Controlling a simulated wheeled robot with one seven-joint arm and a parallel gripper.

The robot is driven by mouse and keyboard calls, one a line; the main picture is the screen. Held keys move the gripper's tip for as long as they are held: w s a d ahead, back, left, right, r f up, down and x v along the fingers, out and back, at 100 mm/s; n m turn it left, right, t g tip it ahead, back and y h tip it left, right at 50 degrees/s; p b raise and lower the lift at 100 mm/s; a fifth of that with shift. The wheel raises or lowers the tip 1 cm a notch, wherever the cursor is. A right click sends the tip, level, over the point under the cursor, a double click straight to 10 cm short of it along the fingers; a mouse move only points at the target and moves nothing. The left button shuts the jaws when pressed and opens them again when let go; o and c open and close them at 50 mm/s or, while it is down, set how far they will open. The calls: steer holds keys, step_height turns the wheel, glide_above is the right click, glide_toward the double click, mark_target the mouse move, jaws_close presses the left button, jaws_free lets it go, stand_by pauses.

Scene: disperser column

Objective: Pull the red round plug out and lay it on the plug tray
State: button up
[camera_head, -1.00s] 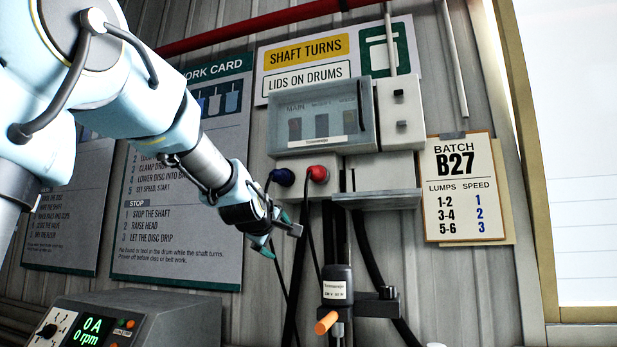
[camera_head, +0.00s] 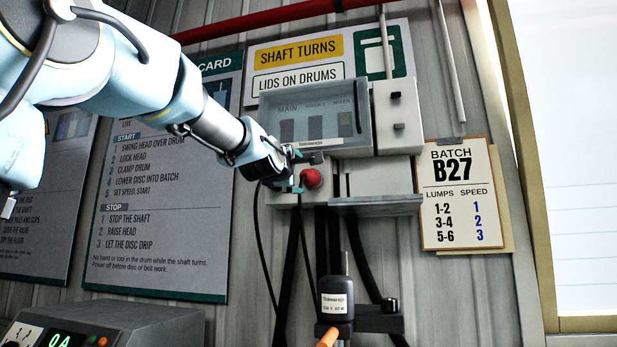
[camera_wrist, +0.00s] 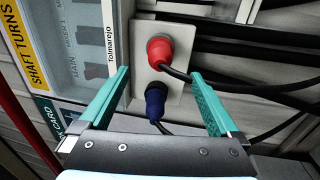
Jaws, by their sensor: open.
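The red round plug (camera_head: 311,178) sits in a socket plate under the grey switch box, with a black cable hanging from it. In the wrist view the red plug (camera_wrist: 160,50) is seated in the pale plate (camera_wrist: 144,92), beyond and between my fingertips. My gripper (camera_head: 297,170) is open, its teal fingers just left of the red plug in the head view. It also shows in the wrist view (camera_wrist: 160,74), with no object held. A blue plug (camera_wrist: 155,98) sits beside the red one, nearer my palm; my gripper hides it in the head view.
The grey switch box (camera_head: 313,112) with a clear front is just above the plugs. A small shelf (camera_head: 376,204) juts out to the right. A dark motor unit (camera_head: 336,299) with an orange handle (camera_head: 328,338) stands below, near hanging cables.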

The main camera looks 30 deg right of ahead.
mark_target(307, 183)
steer(key=shift+r, duration=0.1)
steer(key=shift+w+d+r+p, duration=0.1)
steer(key=shift+w+d+p, duration=0.15)
steer(key=shift+p, duration=0.3)
steer(key=p+x, duration=0.6)
steer(key=shift+w+d, duration=0.2)
steer(key=shift+w, duration=0.05)
steer(key=shift+p+x, duration=0.45)
steer(key=shift+x, duration=0.35)
steer(key=shift+b, duration=0.65)
jaws_close()
stand_by(0.7)
steer(key=shift+s+a, duration=0.1)
